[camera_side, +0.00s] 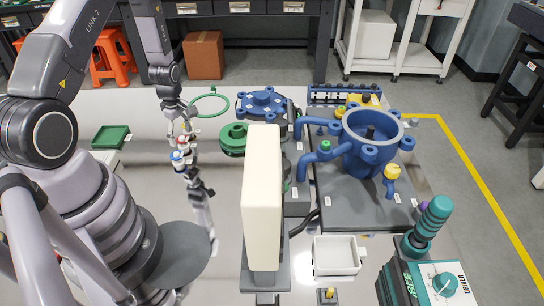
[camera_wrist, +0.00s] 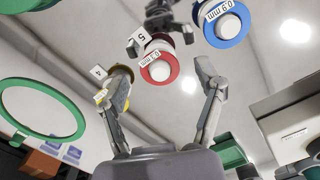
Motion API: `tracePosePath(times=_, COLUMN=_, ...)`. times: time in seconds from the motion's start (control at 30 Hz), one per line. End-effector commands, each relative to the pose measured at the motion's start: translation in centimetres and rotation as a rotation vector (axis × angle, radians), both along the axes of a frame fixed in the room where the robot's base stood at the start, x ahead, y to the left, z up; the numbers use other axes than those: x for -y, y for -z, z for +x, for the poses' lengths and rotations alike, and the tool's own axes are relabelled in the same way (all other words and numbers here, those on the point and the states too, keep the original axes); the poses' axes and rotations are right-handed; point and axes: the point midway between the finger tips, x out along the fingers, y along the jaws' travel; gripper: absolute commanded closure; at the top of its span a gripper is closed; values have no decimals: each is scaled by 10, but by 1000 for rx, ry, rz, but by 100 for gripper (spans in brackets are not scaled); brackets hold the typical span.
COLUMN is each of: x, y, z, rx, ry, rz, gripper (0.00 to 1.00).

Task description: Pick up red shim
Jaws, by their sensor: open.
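In the side view the red shim (camera_side: 183,140) is small, just below my gripper (camera_side: 180,126). A blue shim (camera_wrist: 238,35), also labelled, is up and right of it. A yellow shim (camera_wrist: 127,98) is partly hidden behind the left finger.
A large green ring (camera_wrist: 8,84) is at left in the wrist view. In the side view, a green tray (camera_side: 110,137) lies left, a green flanged part (camera_side: 233,138) right, and a tall cream panel (camera_side: 262,200) stands nearer. A blue housing (camera_side: 372,140) sits further right.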

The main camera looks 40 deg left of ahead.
Motion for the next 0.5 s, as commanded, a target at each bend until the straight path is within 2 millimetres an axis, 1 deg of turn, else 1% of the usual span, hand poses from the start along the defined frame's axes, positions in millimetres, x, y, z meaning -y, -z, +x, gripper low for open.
tracePosePath(times=0.5, x=0, y=3, z=0, rx=0, ry=0, rz=0, gripper=31)
